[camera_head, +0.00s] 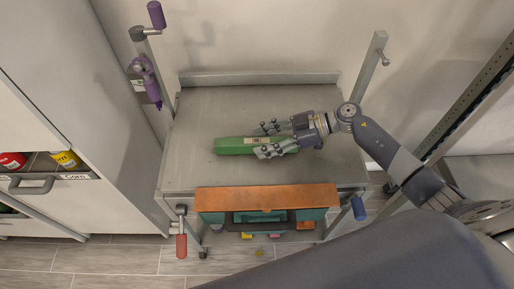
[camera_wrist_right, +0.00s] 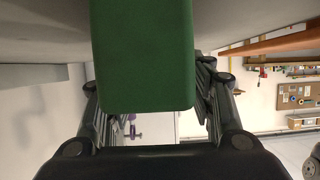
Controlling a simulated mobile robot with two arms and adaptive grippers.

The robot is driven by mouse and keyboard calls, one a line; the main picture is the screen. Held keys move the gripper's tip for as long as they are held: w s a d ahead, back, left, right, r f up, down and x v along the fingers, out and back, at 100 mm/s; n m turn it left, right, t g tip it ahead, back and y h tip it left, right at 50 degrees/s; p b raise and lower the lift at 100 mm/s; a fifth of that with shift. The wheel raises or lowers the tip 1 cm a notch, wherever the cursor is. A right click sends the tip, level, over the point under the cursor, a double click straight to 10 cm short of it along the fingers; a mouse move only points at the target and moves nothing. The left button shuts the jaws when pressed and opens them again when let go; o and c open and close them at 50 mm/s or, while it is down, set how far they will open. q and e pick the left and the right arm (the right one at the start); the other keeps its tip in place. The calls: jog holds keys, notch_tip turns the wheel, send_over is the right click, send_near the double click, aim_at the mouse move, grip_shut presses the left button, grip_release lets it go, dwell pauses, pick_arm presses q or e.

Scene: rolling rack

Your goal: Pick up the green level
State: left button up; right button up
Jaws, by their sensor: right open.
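The green level (camera_head: 235,146) is a long green block lying on the grey top of the rolling rack (camera_head: 205,110). My right gripper (camera_head: 262,140) comes in from the right, with one finger on each side of the level's right part. It is open. In the right wrist view the level (camera_wrist_right: 143,60) reaches in between the two open fingers (camera_wrist_right: 155,110). I cannot tell whether either finger touches it. My left gripper is not in view.
An orange board (camera_head: 265,198) lies along the rack's front edge, above a teal toolbox (camera_head: 310,214). A purple clamp (camera_head: 147,80) is at the rack's left post. A cabinet with an open drawer stands at left. The rack top around the level is clear.

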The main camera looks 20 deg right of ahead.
jog(key=shift+x, duration=0.95)
jog(key=shift+d, duration=0.1)
jog(key=shift+c, duration=0.6)
jog(key=c, duration=0.9)
grip_shut()
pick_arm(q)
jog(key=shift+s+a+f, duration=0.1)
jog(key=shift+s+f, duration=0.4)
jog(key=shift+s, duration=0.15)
